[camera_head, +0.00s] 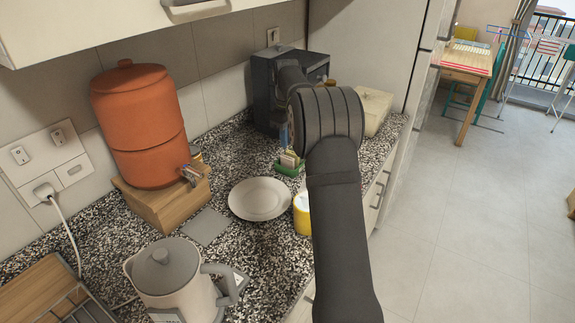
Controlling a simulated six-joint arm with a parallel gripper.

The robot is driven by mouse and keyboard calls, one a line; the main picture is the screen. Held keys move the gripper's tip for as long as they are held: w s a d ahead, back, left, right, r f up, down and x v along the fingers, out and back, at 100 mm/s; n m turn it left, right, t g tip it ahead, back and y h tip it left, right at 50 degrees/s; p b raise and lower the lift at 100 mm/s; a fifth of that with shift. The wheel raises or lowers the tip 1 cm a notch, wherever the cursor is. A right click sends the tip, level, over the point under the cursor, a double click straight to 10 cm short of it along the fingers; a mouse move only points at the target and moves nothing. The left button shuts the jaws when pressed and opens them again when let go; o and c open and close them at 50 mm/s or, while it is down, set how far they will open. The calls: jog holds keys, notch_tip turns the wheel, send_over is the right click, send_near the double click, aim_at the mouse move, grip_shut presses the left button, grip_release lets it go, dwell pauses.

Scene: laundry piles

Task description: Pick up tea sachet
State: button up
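A small green holder (289,167) stands on the counter behind the white plate, left of my arm. Small pale packets (289,157), which look like tea sachets, stand upright in it. A narrow bluish piece (284,136) shows just above them; I cannot tell what it is. My dark arm rises from the bottom of the view and bends over the counter close to the holder. The fingers of my gripper are hidden behind the arm, so I cannot see whether they touch a sachet.
A white plate (260,199), a yellow container (302,214), a kettle (168,277) and an orange water dispenser (140,125) on a wooden stand (160,206) are on the speckled counter. A dark appliance (262,92) and a cream box (373,110) stand behind. Open floor lies right.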

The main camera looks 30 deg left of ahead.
aim_at(287, 158)
jog(key=shift+d+f, duration=0.1)
jog(key=shift+f, duration=3.5)
grip_shut()
